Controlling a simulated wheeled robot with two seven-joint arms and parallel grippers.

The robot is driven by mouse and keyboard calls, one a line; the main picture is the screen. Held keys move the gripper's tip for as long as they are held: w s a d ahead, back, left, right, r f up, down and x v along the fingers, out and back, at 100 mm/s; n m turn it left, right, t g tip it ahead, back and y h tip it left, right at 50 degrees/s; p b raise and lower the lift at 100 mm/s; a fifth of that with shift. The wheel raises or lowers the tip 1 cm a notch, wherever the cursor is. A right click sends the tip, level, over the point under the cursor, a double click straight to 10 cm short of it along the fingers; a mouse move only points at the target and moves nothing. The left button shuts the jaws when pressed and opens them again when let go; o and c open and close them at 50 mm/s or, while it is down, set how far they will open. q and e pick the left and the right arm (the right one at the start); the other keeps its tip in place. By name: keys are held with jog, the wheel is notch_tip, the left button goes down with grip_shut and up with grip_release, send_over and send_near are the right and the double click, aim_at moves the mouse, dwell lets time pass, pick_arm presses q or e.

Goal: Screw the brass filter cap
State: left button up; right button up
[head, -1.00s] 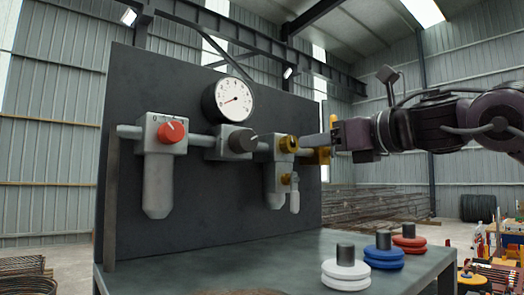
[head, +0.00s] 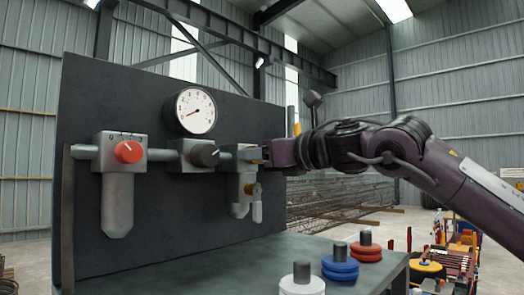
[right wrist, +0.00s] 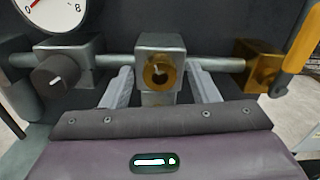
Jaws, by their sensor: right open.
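The brass filter cap (right wrist: 160,72) is a round brass piece with a dark hollow centre, on the front of a grey block on the pipe. In the head view, my right gripper mostly covers this cap. My right gripper (right wrist: 161,88) is open, its two pale fingers pointing at the block, one to each side of the cap with gaps between. In the head view my right gripper (head: 260,155) is at the filter unit (head: 243,181). A lower brass fitting (head: 252,190) shows below. Contact cannot be told. My left gripper is not in view.
A regulator with a red knob (head: 128,151), a dark knob (head: 205,154) and a gauge (head: 196,110) sit left along the pipe. A brass valve with a yellow handle (right wrist: 300,45) is close on the right. White (head: 302,284), blue and red ringed pieces stand on the bench.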

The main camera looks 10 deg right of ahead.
jog(key=c, duration=0.9)
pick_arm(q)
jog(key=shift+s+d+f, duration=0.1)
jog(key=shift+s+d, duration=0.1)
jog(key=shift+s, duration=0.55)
pick_arm(e)
jog(key=shift+c, duration=0.3)
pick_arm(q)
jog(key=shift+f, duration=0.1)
